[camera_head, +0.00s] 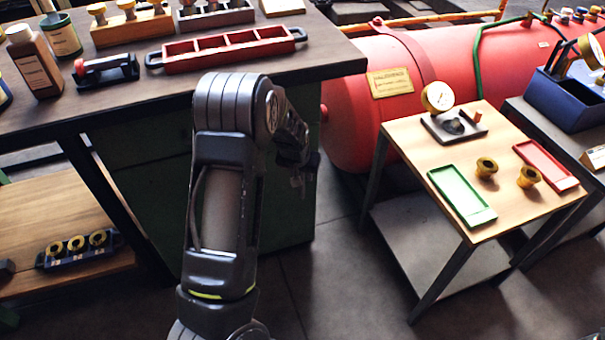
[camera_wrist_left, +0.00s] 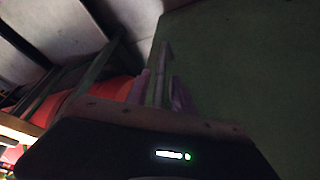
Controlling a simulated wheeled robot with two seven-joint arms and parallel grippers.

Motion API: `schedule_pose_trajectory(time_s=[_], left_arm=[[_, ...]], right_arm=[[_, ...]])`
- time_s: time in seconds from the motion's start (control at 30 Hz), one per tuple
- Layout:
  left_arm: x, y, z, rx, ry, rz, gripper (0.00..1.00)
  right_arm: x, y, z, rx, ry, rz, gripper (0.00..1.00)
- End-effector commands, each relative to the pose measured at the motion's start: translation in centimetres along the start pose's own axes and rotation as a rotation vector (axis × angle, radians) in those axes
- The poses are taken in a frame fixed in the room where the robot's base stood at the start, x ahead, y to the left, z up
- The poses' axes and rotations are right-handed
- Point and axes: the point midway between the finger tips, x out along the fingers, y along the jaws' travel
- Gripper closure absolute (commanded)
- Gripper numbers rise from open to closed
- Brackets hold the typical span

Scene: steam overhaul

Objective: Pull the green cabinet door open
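The green cabinet (camera_head: 150,200) stands under the dark workbench at the left in the head view, and my left arm crosses in front of it. My left gripper (camera_head: 298,182) is low beside the cabinet's right part, dark and partly hidden by my forearm. In the left wrist view a dark green panel (camera_wrist_left: 250,65) fills the right side. A slim upright bar (camera_wrist_left: 162,60), which looks like a handle, stands between the two pinkish fingers of my left gripper (camera_wrist_left: 162,95). Whether the fingers press on it is too dark to tell. The door appears closed. My right gripper is out of view.
The bench top (camera_head: 130,110) holds a red tray (camera_head: 225,50), bottles and racks. A red tank (camera_head: 345,110) lies behind, right of the cabinet. A small table (camera_head: 420,150) with a gauge and green and red trays stands at the right. The floor (camera_head: 350,270) between them is clear.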

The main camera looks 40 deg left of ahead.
Motion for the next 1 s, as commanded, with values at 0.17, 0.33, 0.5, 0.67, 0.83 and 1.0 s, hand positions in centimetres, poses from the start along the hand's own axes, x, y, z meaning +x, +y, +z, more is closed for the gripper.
schedule_pose_trajectory(time_s=[0.17, 0.33, 0.5, 0.67, 0.83, 1.0], left_arm=[[-0.02, 0.01, 0.01, 0.0, 0.0, 0.0, 0.87], [-0.02, 0.0, 0.01, 0.0, 0.0, 0.0, 1.0], [-0.02, 0.0, 0.01, 0.0, 0.0, 0.0, 1.0], [-0.02, 0.0, 0.01, 0.0, 0.0, 0.0, 1.0], [-0.02, 0.0, 0.01, 0.0, 0.0, 0.0, 1.0], [-0.02, 0.0, 0.01, 0.0, 0.0, 0.0, 1.0]], right_arm=[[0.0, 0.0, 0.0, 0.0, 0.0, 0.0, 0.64], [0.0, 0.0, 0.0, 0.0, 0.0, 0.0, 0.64], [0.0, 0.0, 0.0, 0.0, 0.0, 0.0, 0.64], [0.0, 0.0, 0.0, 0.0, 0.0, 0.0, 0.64], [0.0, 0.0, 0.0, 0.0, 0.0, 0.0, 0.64], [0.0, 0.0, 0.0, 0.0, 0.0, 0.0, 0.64]])
